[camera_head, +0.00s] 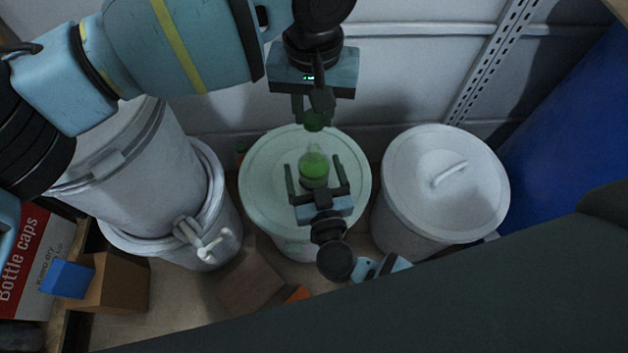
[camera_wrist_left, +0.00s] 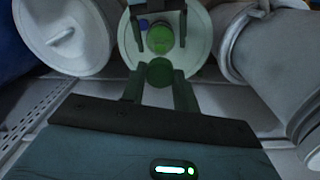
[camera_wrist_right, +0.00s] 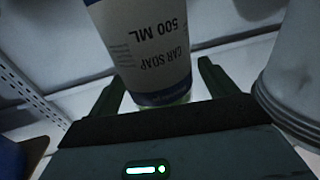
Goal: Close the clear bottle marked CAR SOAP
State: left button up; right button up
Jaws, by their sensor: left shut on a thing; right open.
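The clear CAR SOAP bottle (camera_head: 313,165) holds green liquid and stands on the middle drum's pale lid. Its white label, reading CAR SOAP 500 ML, shows upside down in the right wrist view (camera_wrist_right: 150,50). My right gripper (camera_head: 313,170) is open, its fingers on either side of the bottle; contact cannot be told. My left gripper (camera_head: 313,114) is shut on a dark green cap (camera_head: 314,124), held beyond the bottle in the head view, apart from its mouth. The cap also shows between the fingers in the left wrist view (camera_wrist_left: 159,72), with the bottle (camera_wrist_left: 160,38) beyond.
The middle drum (camera_head: 262,205) stands between a lidded white drum (camera_head: 468,195) on the right and stacked drums (camera_head: 140,160) on the left. A blue barrel (camera_head: 575,130) is at far right. A Bottle caps box (camera_head: 25,255) and a small blue block (camera_head: 68,279) are at lower left.

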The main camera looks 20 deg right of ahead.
aim_at(314, 131)
jog(key=shift+w, duration=0.7)
jog(key=c, duration=1.5)
pick_arm(q)
jog(key=shift+f, duration=2.55)
jog(key=shift+f, duration=0.1)
jog(key=shift+f, duration=0.75)
jog(key=shift+f, duration=0.55)
